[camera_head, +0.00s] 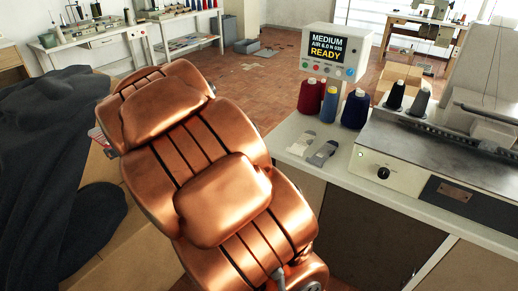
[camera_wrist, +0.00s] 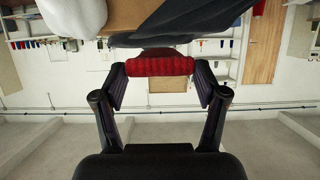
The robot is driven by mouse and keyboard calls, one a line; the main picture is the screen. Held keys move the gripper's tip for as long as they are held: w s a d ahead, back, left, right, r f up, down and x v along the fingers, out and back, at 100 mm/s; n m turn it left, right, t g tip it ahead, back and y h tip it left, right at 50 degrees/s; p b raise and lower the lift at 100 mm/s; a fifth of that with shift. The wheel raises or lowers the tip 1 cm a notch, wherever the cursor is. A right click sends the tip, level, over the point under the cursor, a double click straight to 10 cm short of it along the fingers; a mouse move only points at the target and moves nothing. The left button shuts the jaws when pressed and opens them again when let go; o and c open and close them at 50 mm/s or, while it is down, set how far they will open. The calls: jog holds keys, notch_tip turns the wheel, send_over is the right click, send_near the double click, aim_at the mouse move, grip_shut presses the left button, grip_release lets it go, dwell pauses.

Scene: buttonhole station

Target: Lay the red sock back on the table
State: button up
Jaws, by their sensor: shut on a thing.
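In the wrist view, my gripper (camera_wrist: 160,74) is shut on the red sock (camera_wrist: 160,62), which lies crosswise between its two fingers as a dark red, bunched roll. The sock is held in the air, with nothing touching it from below that I can see. In the head view, my large copper-coloured arm hides the gripper. A small reddish patch shows at the arm's left edge, but I cannot tell what it is. The white table (camera_head: 290,160) stands to the right of my arm. A light grey sock (camera_head: 301,143) and a darker grey sock (camera_head: 322,153) lie on it.
Dark red (camera_head: 310,97), blue (camera_head: 329,103) and navy (camera_head: 355,108) thread cones stand behind the socks. A control box (camera_head: 330,52) reads READY. A machine (camera_head: 430,160) fills the table's right. Dark cloth (camera_head: 50,170) heaps at left. A narrow bare strip lies along the table's front.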

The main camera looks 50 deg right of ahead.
jog(key=s+d+f+m+g+h+b, duration=0.1)
jog(key=s+d+f+m+h+b, duration=0.25)
jog(key=d, duration=0.45)
jog(key=s+d+f+m+g+h+b, duration=0.1)
jog(key=s+d+f+m+h+b, duration=0.3)
jog(key=d, duration=0.4)
jog(key=s+d+f+m+g+h+b, duration=0.2)
jog(key=s+d+f+b, duration=0.25)
jog(key=d, duration=0.25)
jog(key=s+d+f+m+g+h+b, duration=0.1)
jog(key=s+d+m+g+h+b, duration=0.1)
jog(key=s+d+m+g+b, duration=0.45)
jog(key=s+d+f+m+g+h+b, duration=0.2)
jog(key=s+d+g+b, duration=0.15)
jog(key=s+d, duration=0.6)
jog(key=t, duration=0.1)
send_over(271, 147)
jog(key=shift+f+b, duration=0.45)
jog(key=shift+a+f+h+b, duration=0.1)
jog(key=shift+f+h+b, duration=0.25)
jog(key=shift+f, duration=1.4)
jog(key=shift+s+f, duration=0.1)
jog(key=o, duration=1)
jog(key=shift+r, duration=0.2)
